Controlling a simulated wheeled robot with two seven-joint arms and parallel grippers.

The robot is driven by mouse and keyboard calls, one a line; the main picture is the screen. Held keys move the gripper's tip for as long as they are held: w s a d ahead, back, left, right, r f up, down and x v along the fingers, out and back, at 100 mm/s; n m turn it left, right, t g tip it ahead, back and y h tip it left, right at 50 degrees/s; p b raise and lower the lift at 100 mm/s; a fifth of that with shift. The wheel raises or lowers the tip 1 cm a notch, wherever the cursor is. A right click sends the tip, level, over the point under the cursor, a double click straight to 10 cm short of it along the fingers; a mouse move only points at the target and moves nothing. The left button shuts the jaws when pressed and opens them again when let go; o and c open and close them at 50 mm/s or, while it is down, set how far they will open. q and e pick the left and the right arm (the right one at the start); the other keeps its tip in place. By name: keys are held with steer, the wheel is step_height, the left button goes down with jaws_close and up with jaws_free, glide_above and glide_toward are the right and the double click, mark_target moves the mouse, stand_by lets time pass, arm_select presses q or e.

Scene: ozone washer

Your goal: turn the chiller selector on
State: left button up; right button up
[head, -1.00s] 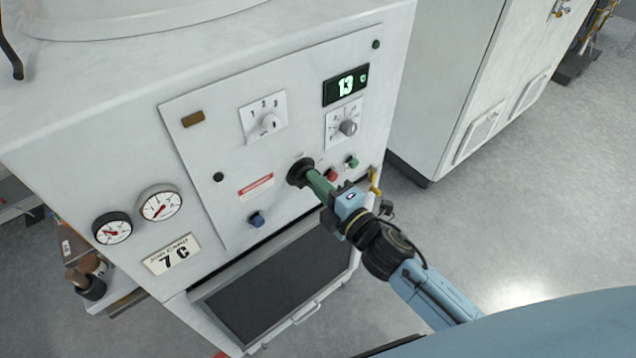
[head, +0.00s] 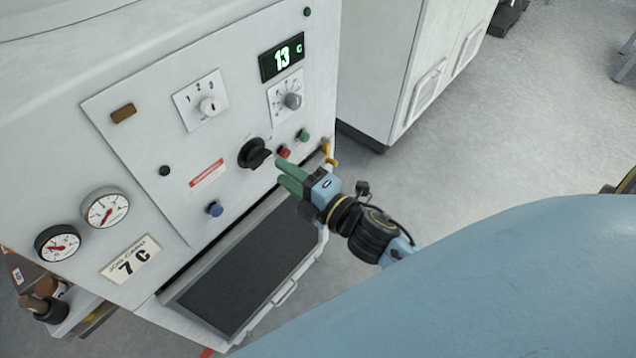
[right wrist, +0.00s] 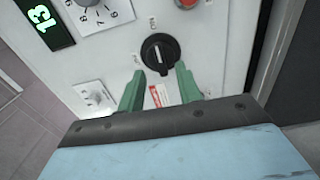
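The chiller selector is a round black knob (head: 255,153) on the white front panel. It also shows in the right wrist view (right wrist: 160,54), with small labels around it and a pale mark on its grip bar. My right gripper (head: 284,172) has green fingers and is open, just right of and below the knob in the head view. In the right wrist view its two fingertips (right wrist: 160,72) stand apart on either side below the knob, with nothing between them. My left gripper is not in view.
Red (head: 284,152) and green (head: 302,135) buttons sit right of the knob, and a yellow valve handle (head: 327,151) beyond them. A display (head: 282,58) reads 13. A blue knob (head: 214,208) is lower left. A dark tray (head: 245,270) juts out below. Open floor lies right.

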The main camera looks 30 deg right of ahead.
steer(key=b+v, duration=0.1)
steer(key=v, duration=0.7)
steer(key=shift+s, duration=0.3)
steer(key=shift+d, duration=0.1)
steer(key=s+d+f+m+g+h+b, duration=0.1)
steer(key=s+d+f+m+g+h, duration=0.2)
steer(key=f, duration=0.9)
steer(key=s+d+f+m+g+b, duration=0.15)
steer(key=f+m, duration=0.25)
steer(key=f, duration=0.8)
steer(key=s+d+f+m+g+h+b, duration=0.1)
steer(key=s+f+m+g+h, duration=0.2)
steer(key=f, duration=0.9)
steer(key=s+f+m+g+b, duration=0.1)
steer(key=s+f+m+g, duration=0.3)
steer(key=s+f, duration=0.4)
steer(key=s+f+m+g, duration=0.4)
steer(key=s+f, duration=0.5)
steer(key=s, duration=0.5)
steer(key=shift+d+m+b, duration=0.25)
steer(key=shift+m+b, duration=0.15)
steer(key=shift+m, duration=0.3)
